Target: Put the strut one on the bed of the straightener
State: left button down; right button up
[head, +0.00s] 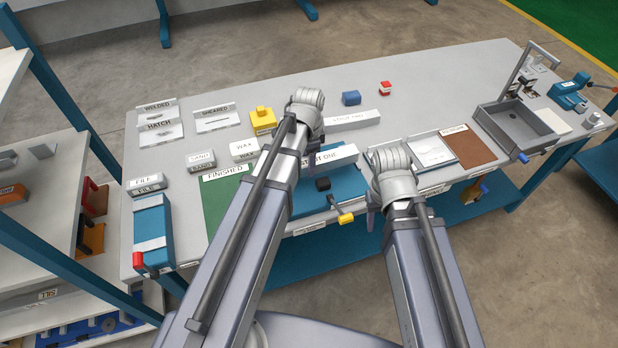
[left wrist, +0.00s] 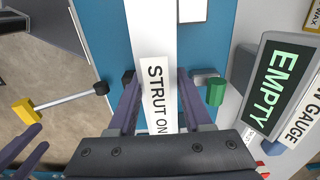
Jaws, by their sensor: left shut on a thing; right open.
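Strut one (head: 335,155) is a long white bar with its name on it. In the left wrist view, strut one (left wrist: 150,35) runs between the fingers of my left gripper (left wrist: 157,85), which is shut on it. The straightener (head: 335,190) is a blue machine with a black part and a yellow-knobbed lever (head: 345,218). Strut one is over the straightener's blue body (left wrist: 105,25); whether it touches the bed I cannot tell. My right gripper (head: 373,215) is open and empty, in front of the straightener's right side; its fingers also show in the left wrist view (left wrist: 25,150).
A dark EMPTY sign (left wrist: 280,85) stands beside the straightener. Strut two (head: 352,118) lies behind it on the bench. A green FINISHED mat (head: 218,205) is to the left, and a white tray (head: 430,150) and brown mat (head: 467,147) are to the right.

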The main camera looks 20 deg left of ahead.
aim_at(309, 178)
pick_arm(q)
jog(key=shift+f+b, duration=1.75)
jog(key=shift+f, duration=0.25)
jog(key=shift+f, duration=0.1)
jog(key=shift+f, duration=0.15)
jog(key=shift+c, duration=1.6)
grip_release()
notch_tip(309, 178, up, 13)
jog(key=p, duration=1.2)
jog(key=shift+f, duration=0.2)
jog(key=s+d+n+y, duration=0.1)
jog(key=s+d+n, duration=0.6)
jog(key=s+d, duration=0.3)
jog(key=s, duration=0.4)
jog(key=shift+s+d, duration=0.2)
jog(key=shift+d, duration=0.05)
